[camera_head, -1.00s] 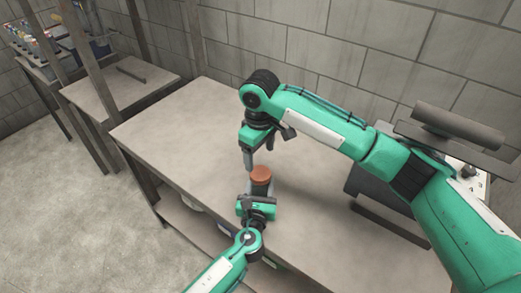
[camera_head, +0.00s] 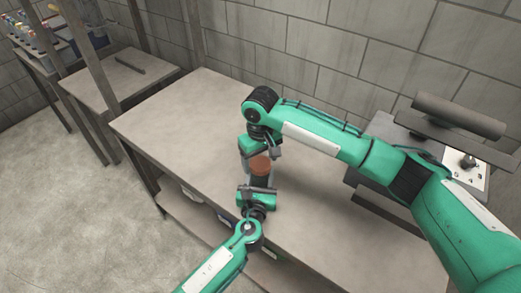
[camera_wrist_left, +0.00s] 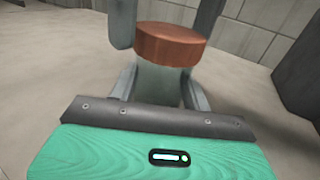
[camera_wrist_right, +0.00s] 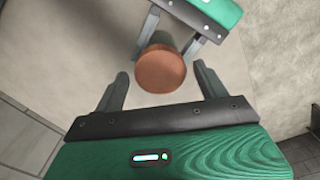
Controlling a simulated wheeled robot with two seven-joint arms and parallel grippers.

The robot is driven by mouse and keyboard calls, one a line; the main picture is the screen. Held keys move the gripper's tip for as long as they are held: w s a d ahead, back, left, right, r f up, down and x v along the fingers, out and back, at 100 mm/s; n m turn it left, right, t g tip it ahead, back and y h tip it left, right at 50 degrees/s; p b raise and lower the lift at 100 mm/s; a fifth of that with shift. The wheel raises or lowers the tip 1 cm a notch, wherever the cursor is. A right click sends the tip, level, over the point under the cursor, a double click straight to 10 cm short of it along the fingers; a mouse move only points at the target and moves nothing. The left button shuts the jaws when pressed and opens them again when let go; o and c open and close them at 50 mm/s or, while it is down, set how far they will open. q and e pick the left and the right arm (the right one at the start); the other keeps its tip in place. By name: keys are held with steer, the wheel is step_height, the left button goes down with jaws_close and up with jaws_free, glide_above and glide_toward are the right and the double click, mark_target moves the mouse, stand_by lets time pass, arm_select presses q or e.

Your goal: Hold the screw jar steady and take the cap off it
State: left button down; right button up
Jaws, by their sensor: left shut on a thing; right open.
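The screw jar has an orange-brown round cap (camera_head: 261,165) on top of a grey body (camera_head: 260,182); it stands upright over the table. My left gripper (camera_wrist_left: 160,78) is shut on the jar body from the near side, its fingers below the cap (camera_wrist_left: 170,43). My right gripper (camera_wrist_right: 162,72) is open, with one finger on each side of the cap (camera_wrist_right: 158,68) and visible gaps between. In the left wrist view one of its grey fingers stands beside the cap. In the head view my right gripper partly hides behind its own wrist. The jar's base is hidden.
The grey table (camera_head: 190,115) is clear to the left of the jar. A dark machine with a cylinder (camera_head: 458,117) and a white panel (camera_head: 465,165) stands at the right. A lower side table (camera_head: 120,80) and a rack of bottles (camera_head: 35,35) are at the far left.

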steer(key=shift+f, duration=0.4)
steer(key=c, duration=1)
steer(key=n, duration=0.4)
steer(key=shift+n, duration=0.4)
steer(key=n, duration=0.5)
steer(key=shift+r, duration=0.15)
steer(key=shift+r, duration=1)
